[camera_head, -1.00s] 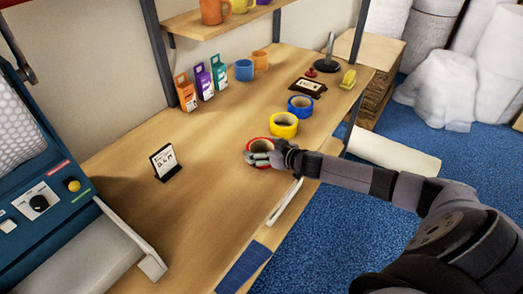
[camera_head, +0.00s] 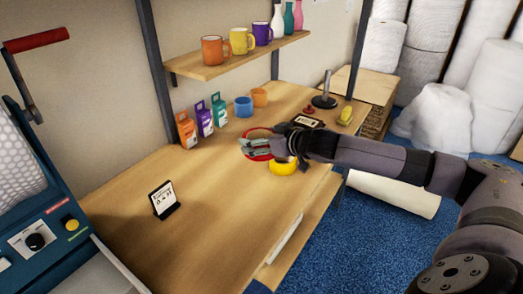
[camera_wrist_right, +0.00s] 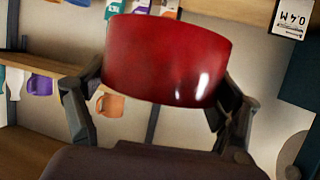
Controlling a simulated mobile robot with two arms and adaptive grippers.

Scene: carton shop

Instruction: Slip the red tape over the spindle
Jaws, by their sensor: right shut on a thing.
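The red tape (camera_head: 255,133) is a glossy red roll, held above the table just behind the yellow tape in the head view. My right gripper (camera_head: 264,147) is shut on it; the right wrist view shows the red tape (camera_wrist_right: 168,60) large between the two fingers. The spindle (camera_head: 326,90), an upright grey post on a dark round base, stands at the table's far right end, well beyond the tape and apart from it. My left gripper is not in view.
The yellow tape (camera_head: 283,168) lies under my right wrist. A framed label (camera_head: 305,122), a red stamp-like knob (camera_head: 309,108) and a yellow item (camera_head: 346,115) surround the spindle. A small sign (camera_head: 163,198) stands front left.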

